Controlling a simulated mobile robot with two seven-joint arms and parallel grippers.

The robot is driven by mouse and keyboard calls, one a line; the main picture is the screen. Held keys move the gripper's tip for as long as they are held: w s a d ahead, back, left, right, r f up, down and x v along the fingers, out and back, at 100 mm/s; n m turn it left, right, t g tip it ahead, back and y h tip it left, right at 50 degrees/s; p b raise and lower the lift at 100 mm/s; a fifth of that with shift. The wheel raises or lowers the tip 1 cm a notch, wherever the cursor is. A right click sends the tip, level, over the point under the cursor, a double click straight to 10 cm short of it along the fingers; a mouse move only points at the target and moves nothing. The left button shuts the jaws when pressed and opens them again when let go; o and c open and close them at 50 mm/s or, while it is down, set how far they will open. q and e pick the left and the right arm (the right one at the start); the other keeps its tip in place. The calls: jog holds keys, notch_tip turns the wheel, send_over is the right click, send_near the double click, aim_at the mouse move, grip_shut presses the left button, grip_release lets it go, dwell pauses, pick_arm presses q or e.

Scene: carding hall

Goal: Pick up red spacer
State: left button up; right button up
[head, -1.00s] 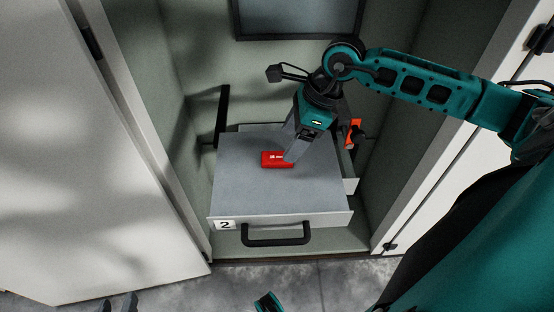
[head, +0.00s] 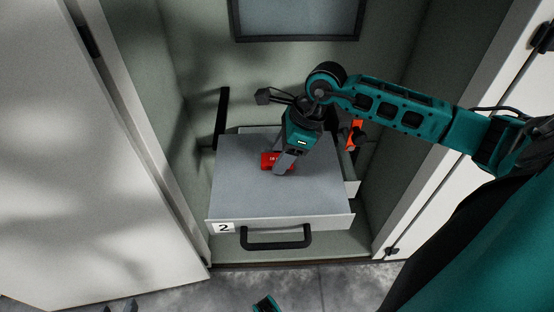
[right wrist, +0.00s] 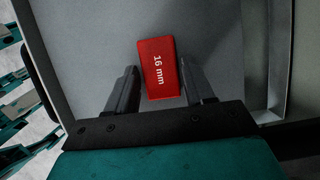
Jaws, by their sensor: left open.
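The red spacer (head: 269,159), a small block, lies on the grey surface of the pulled-out drawer marked 2 (head: 335,219). In the right wrist view the red spacer (right wrist: 158,58) shows the print "16 mm". My right gripper (head: 281,169) is over it in the head view and hides part of it. In the right wrist view my right gripper (right wrist: 158,80) is open, with the spacer's near part between its fingers. The right finger is very close to the spacer; I cannot tell whether it touches. My left gripper (head: 120,307) is open and empty at the bottom left edge, far from the drawer.
The drawer has a black handle (head: 276,241) at its front. Cabinet walls stand close on both sides, with an open white door (head: 90,160) at the left. An orange item (head: 355,134) is right of the drawer. The drawer surface around the spacer is clear.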

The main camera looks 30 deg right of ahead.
jog(key=c, duration=0.7)
